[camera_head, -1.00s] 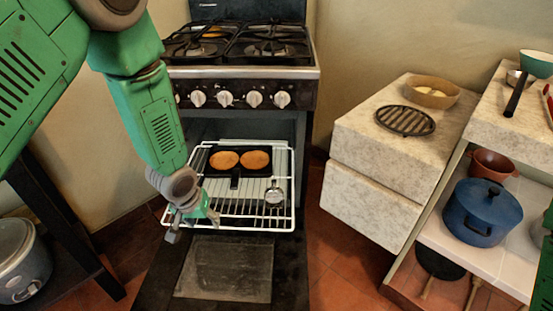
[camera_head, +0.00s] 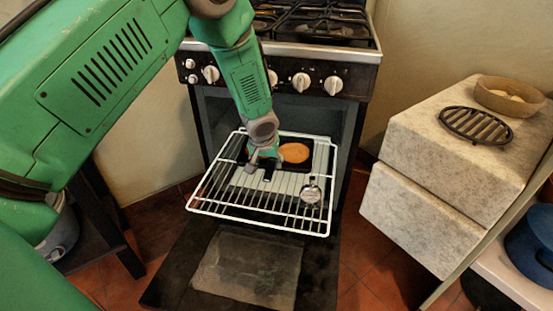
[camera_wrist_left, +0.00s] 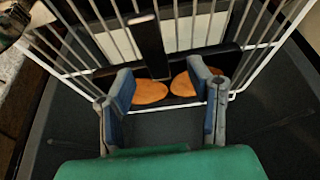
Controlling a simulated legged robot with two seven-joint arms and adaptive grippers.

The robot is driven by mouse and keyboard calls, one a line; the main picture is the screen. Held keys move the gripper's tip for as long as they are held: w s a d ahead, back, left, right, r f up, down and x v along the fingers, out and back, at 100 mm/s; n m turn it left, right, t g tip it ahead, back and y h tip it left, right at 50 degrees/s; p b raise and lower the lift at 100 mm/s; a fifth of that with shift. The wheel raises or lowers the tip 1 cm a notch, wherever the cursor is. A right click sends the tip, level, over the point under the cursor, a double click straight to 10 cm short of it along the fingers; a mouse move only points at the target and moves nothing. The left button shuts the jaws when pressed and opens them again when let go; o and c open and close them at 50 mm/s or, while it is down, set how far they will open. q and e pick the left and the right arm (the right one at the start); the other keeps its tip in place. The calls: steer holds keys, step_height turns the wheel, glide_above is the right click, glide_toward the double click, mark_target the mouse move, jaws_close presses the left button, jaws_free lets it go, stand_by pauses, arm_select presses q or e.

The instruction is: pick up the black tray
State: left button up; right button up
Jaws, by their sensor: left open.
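The black tray (camera_head: 288,167) lies on the white wire rack (camera_head: 232,213) pulled out of the oven. It bears two round orange-brown pieces (camera_head: 294,152); one is mostly hidden behind my left gripper. My left gripper (camera_head: 263,160) is over the front of the tray, near its short handle. In the left wrist view the open fingers (camera_wrist_left: 164,76) point at the tray handle (camera_wrist_left: 148,48), which lies between and beyond their tips. Nothing is held. Whether the fingers touch the tray I cannot tell. My right gripper is not in view.
The oven door (camera_head: 245,270) hangs open below the rack. A round dial (camera_head: 311,194) sits at the rack's front right. A stone counter (camera_head: 440,200) with a black grate (camera_head: 476,125) and a bowl (camera_head: 510,96) stands to the right. A dark stand is at the left.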

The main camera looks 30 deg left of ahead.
mark_target(270, 166)
arm_select(q)
steer(key=b+x, duration=0.1)
steer(key=x, duration=0.1)
steer(key=b+x, duration=0.1)
steer(key=x, duration=0.2)
steer(key=shift+w+d+r, duration=0.1)
steer(key=shift+w+d, duration=0.1)
steer(key=shift+w, duration=0.1)
jaws_close()
steer(key=shift+r, duration=0.1)
